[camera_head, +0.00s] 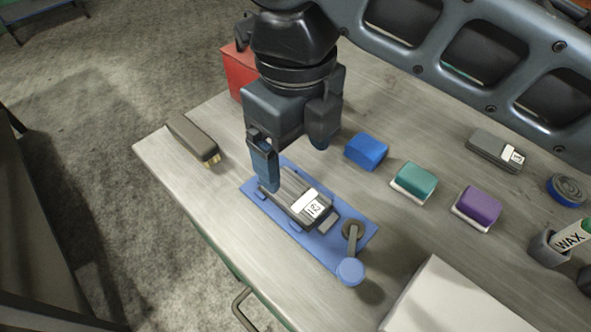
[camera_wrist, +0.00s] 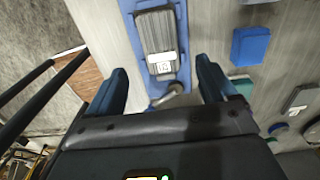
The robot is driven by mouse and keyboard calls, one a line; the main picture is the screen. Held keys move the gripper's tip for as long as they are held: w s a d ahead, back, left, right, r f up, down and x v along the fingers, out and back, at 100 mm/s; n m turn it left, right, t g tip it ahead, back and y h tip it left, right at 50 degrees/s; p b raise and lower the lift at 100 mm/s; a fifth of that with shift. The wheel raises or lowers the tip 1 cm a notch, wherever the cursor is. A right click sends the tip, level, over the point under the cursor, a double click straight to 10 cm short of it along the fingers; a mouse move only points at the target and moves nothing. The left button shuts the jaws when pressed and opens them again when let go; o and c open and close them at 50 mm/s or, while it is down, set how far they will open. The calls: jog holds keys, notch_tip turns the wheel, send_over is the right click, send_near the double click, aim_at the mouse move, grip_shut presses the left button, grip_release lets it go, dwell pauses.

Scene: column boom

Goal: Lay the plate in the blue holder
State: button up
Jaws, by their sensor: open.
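A dark grey ribbed plate (camera_head: 293,194) with a white label lies on the blue holder (camera_head: 256,204), a flat base with low tabs along its near edge. A lever with a round blue knob (camera_head: 350,271) stands at the holder's right end. My gripper (camera_head: 295,168) is open and empty above the plate's left part, with one finger hiding part of its left end. In the wrist view the plate (camera_wrist: 155,32) and the holder (camera_wrist: 183,60) show beyond the spread fingers (camera_wrist: 162,78). I cannot tell whether the plate is fully seated.
A similar labelled grey block (camera_head: 495,150) lies at the back right. A brush (camera_head: 192,139) lies left of the holder. Blue (camera_head: 366,151), teal (camera_head: 414,179) and purple (camera_head: 478,205) blocks stand to the right. A red box (camera_head: 238,72) is behind my arm, and a white surface (camera_head: 440,300) is at the front right.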

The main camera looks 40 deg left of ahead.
jog(key=shift+r, duration=2.25)
